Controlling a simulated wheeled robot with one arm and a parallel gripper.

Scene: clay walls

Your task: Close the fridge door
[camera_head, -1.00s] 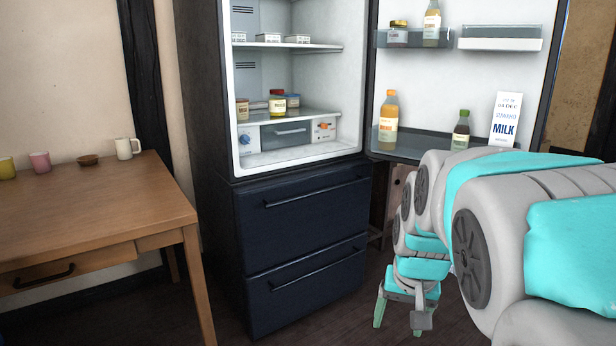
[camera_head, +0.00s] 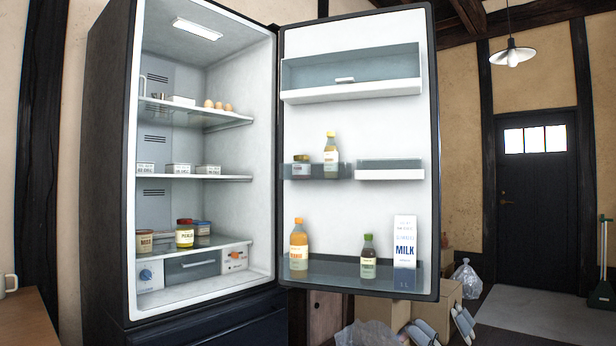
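The dark fridge (camera_head: 106,190) stands left of centre with its upper compartment open. Its door (camera_head: 353,122) is swung wide out to the right, its white inner side facing me. The door racks hold an orange bottle (camera_head: 299,245), a dark green bottle (camera_head: 369,257), a milk carton (camera_head: 404,242), a jar (camera_head: 301,167) and a pale bottle (camera_head: 330,156). Shelves inside hold jars (camera_head: 185,234), small tubs (camera_head: 178,169) and eggs (camera_head: 219,105). My gripper and arm are outside the current view.
A wooden table (camera_head: 27,322) with a cup is at the lower left. Cardboard boxes (camera_head: 447,303), plastic bags (camera_head: 467,279) and slippers (camera_head: 421,333) lie below and right of the door. Open floor (camera_head: 540,318) leads to a dark room door (camera_head: 537,200).

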